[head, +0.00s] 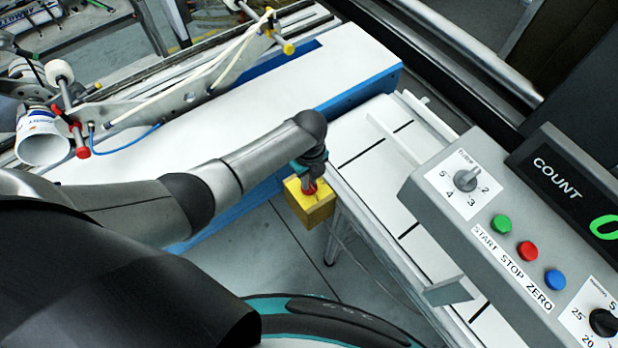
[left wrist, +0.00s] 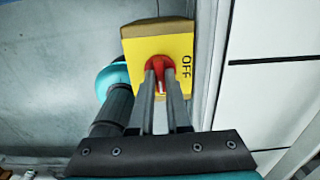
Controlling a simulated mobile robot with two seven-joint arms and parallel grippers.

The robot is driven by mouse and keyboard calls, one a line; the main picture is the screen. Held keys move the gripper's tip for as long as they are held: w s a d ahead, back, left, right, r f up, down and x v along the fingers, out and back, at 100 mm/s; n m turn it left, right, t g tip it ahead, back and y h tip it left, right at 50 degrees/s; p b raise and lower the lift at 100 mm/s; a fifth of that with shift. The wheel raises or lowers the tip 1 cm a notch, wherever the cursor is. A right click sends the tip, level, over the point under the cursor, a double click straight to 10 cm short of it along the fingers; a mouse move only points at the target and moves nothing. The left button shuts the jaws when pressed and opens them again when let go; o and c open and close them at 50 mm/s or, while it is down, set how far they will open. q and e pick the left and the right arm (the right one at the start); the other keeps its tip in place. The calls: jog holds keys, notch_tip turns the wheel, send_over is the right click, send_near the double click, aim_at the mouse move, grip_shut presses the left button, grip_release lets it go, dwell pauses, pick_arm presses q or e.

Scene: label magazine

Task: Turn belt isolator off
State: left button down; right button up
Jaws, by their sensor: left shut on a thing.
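The belt isolator (head: 310,206) is a yellow box at the end of the white belt table, below my left arm in the head view. In the left wrist view its yellow face (left wrist: 180,46) carries a red rotary knob (left wrist: 155,66) and the word OFF at its right edge. My left gripper (left wrist: 161,76) is shut on the red knob, with its two fingers on either side of the knob. In the head view the left gripper (head: 311,186) hides part of the knob. The knob's exact pointing is hard to tell. My right gripper is not in view.
A control panel (head: 500,215) with a dial and green, red and blue buttons stands at the right. A white-topped table with blue sides (head: 345,60) lies behind my left arm. A white conveyor (head: 375,160) runs beside the isolator. Grey floor (head: 270,245) shows below.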

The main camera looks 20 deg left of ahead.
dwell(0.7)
pick_arm(q)
jog(key=n+p, duration=0.2)
jog(key=n, duration=0.1)
jog(key=shift+r+n, duration=0.1)
jog(key=shift+n, duration=0.3)
jog(key=n+p, duration=0.1)
jog(key=n, duration=0.3)
jog(key=shift+n, duration=0.3)
jog(key=n+p, duration=0.1)
jog(key=n, duration=0.4)
jog(key=shift+p, duration=0.4)
jog(key=shift+n+p, duration=0.35)
jog(key=shift+n, duration=1.95)
jog(key=c, duration=0.9)
grip_release()
